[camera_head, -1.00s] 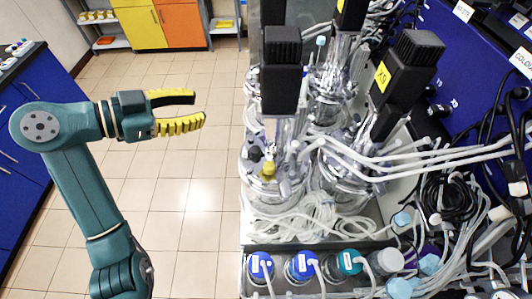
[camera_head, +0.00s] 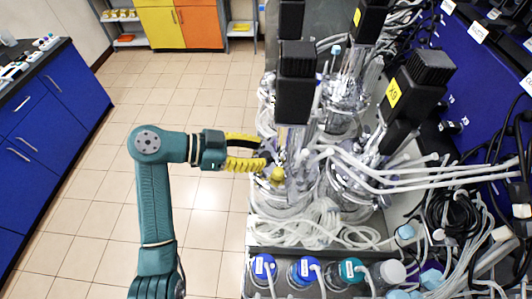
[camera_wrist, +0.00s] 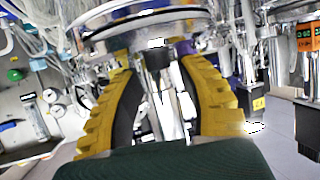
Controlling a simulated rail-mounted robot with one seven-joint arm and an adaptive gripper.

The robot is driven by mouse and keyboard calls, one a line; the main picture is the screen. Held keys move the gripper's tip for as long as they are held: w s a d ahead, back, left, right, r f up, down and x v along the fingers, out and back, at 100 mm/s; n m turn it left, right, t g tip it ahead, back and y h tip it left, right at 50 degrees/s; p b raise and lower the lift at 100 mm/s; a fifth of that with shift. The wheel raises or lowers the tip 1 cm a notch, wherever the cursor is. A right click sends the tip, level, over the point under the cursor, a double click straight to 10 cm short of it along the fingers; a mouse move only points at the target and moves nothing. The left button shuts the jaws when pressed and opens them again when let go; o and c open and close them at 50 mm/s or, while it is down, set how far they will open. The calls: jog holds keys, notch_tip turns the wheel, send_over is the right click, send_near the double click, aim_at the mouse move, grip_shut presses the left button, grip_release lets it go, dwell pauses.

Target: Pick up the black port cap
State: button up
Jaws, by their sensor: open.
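My gripper (camera_head: 263,151) reaches in from the left at the near-left bioreactor vessel, its yellow ribbed fingers apart. In the wrist view, the two fingers (camera_wrist: 158,72) stand open on either side of a short dark cylinder (camera_wrist: 157,57), which looks like the black port cap, below a shiny metal rim. I cannot tell whether either finger touches it. In the head view the black cap is hidden behind the fingertips. A yellow cap (camera_head: 277,176) shows just right of and below the lower fingertip.
Black motor heads (camera_head: 296,80) rise above the vessels. White tubes (camera_head: 400,172) cross on the right and lie coiled below. Bottles with blue lids (camera_head: 304,268) stand in front. The tiled floor (camera_head: 215,225) to the left is free.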

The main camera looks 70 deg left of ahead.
jog(key=x, duration=0.2)
jog(key=shift+w+f, duration=0.15)
jog(key=shift+w, duration=0.2)
jog(key=c, duration=0.7)
jog(key=shift+o, duration=0.2)
